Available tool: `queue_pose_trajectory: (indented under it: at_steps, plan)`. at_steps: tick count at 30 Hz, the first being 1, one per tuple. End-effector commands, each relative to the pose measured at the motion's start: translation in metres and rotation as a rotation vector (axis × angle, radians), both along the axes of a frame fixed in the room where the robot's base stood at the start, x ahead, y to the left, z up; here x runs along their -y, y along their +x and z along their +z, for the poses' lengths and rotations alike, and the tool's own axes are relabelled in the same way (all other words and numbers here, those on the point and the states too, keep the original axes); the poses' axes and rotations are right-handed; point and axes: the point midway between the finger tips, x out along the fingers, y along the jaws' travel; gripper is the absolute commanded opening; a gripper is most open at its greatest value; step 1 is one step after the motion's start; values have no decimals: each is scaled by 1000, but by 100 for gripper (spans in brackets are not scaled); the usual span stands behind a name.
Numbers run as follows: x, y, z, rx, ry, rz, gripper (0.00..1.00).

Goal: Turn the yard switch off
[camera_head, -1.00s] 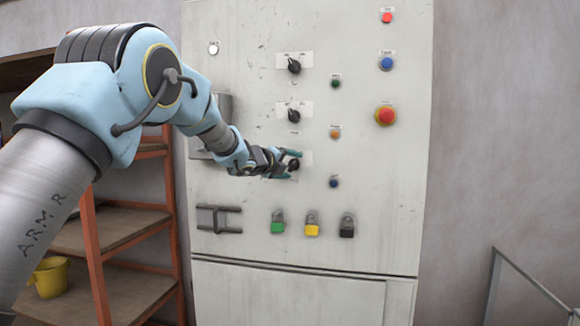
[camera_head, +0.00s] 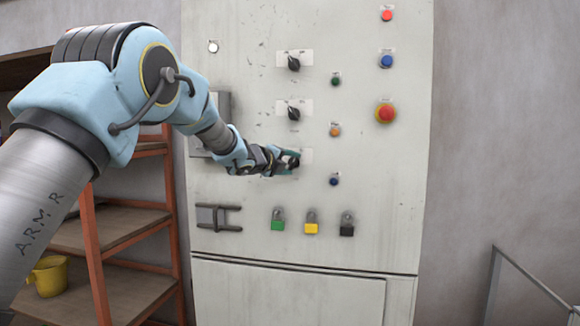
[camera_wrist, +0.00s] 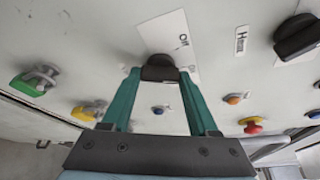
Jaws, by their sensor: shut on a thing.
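A black rotary switch (camera_wrist: 160,68) on a white label plate (camera_wrist: 166,32) sits between my green fingers in the wrist view; one word on the plate looks like "Off". My gripper (camera_head: 291,160) is shut on this switch, the lowest of three black rotary switches in a column. The switch is mostly hidden behind the fingers in the head view. The gripper (camera_wrist: 160,76) also shows in the wrist view, with a fingertip on each side of the knob. I cannot read which label names the yard switch.
Two more rotary switches, the top one (camera_head: 294,63) and the middle one (camera_head: 294,113), sit above on the grey cabinet (camera_head: 240,265). An orange button (camera_head: 335,131), a blue button (camera_head: 334,180) and a red mushroom button (camera_head: 386,113) are to the right. Several padlocks (camera_head: 311,227) hang below.

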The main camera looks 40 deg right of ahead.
Motion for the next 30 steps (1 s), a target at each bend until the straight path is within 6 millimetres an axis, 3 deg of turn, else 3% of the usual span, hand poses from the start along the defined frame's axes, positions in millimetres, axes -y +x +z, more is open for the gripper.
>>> queue_pose_trajectory:
  at_steps: [30]
  plan:
    - [-1,1,-11,-704,-452,1,4]
